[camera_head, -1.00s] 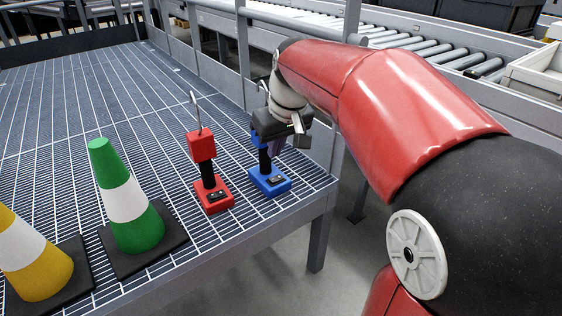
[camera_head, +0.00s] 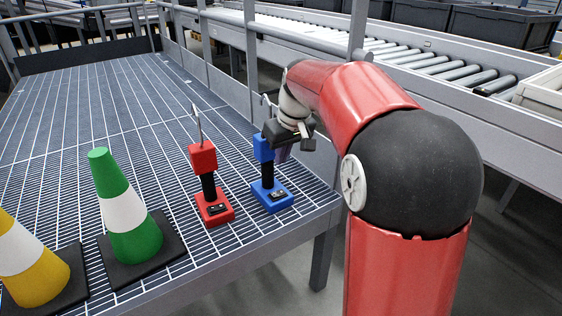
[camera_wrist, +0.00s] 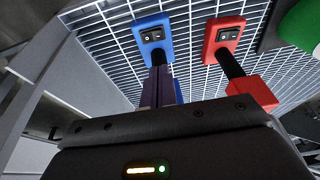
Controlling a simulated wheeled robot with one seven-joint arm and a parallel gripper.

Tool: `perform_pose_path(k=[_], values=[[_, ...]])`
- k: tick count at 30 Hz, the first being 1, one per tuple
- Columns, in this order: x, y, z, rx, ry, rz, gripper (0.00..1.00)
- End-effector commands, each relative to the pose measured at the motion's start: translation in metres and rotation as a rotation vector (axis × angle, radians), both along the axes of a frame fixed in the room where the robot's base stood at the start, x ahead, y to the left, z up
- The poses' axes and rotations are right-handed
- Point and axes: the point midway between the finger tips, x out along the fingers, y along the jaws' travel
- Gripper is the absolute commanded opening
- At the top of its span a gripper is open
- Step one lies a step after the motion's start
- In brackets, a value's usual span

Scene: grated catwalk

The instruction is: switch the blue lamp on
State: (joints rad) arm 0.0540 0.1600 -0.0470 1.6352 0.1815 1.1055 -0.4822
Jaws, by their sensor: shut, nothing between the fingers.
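The blue lamp (camera_head: 273,196) stands upright on the grating near its right front corner. It has a square blue base with a black rocker switch (camera_head: 277,194), a black stem and a blue head (camera_head: 263,148). In the wrist view its base (camera_wrist: 152,34) and switch (camera_wrist: 153,36) show beyond the gripper. My gripper (camera_head: 283,154) is shut and empty, beside the lamp's head and upper stem on the right, above the base. In the wrist view the dark fingers (camera_wrist: 158,88) overlap the stem; I cannot tell whether they touch it.
A red lamp (camera_head: 214,208) stands close to the left of the blue one. A green-and-white cone (camera_head: 128,215) and a yellow-and-white cone (camera_head: 30,262) stand further left. A rail post (camera_head: 250,50) and a roller conveyor (camera_head: 430,60) lie behind. The grating's far left is clear.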

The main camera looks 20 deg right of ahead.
Motion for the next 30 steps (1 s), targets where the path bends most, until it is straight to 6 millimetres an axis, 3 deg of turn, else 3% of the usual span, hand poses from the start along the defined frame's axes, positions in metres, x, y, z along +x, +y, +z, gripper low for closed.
perform_pose_path(k=[6, 15, 21, 30], values=[[0.012, 0.007, -0.048, 0.001, 0.004, 0.001, 0.00], [0.018, 0.013, -0.099, 0.001, 0.002, -0.001, 0.00], [0.018, 0.015, -0.112, 0.000, 0.000, 0.000, 0.00], [0.018, 0.015, -0.113, -0.001, -0.001, 0.000, 0.00]])
